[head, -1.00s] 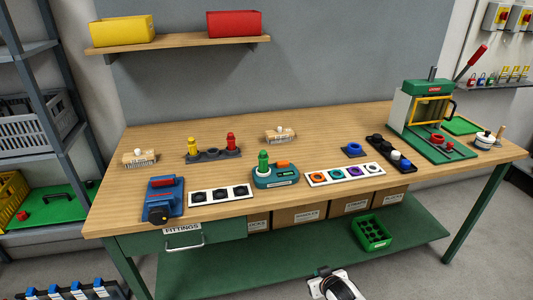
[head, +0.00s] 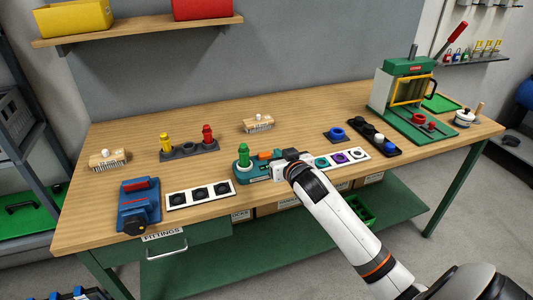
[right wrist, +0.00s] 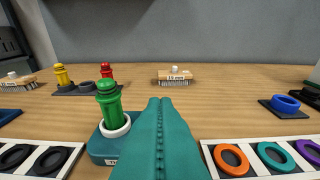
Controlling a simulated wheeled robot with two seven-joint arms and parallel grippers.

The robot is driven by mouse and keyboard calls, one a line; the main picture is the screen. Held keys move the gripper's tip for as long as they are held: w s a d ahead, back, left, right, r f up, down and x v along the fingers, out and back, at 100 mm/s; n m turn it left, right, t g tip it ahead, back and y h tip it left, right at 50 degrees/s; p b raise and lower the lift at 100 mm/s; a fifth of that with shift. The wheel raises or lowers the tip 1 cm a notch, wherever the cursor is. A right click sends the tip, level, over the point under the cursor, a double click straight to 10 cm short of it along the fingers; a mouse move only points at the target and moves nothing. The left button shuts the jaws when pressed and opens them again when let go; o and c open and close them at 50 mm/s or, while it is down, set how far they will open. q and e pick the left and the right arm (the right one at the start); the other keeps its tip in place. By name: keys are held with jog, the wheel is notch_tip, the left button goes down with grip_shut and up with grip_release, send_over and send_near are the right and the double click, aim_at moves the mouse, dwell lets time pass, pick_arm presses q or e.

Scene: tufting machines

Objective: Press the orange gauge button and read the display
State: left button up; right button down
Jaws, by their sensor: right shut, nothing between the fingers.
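The teal gauge (head: 246,177) stands near the front edge of the bench, with a green fitting (head: 243,154) upright in its white ring. Parts of the orange button (head: 265,156) show in the head view beside my right gripper (head: 273,161). My right gripper is shut and empty, its fingertips over the button side of the gauge; I cannot tell whether they touch the button. In the right wrist view the teal fingers (right wrist: 160,104) hide the button, and the green fitting (right wrist: 109,103) stands just left of them. The display cannot be read. My left gripper is not in view.
A white tray of dark rings (head: 200,194) lies left of the gauge, and a tray of coloured rings (head: 363,154) lies right. A blue device (head: 138,203) stands front left. A green press (head: 412,95) stands at the back right.

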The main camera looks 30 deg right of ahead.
send_over(268, 154)
jog(key=s+a, duration=0.1)
jog(key=s, duration=0.1)
jog(key=shift+a+f+p, duration=0.2)
jog(key=shift+f+p, duration=0.2)
jog(key=shift+f, duration=0.75)
notch_tip(268, 154, down, 3)
jog(key=shift+w+r, duration=0.15)
jog(key=shift+f, duration=0.8)
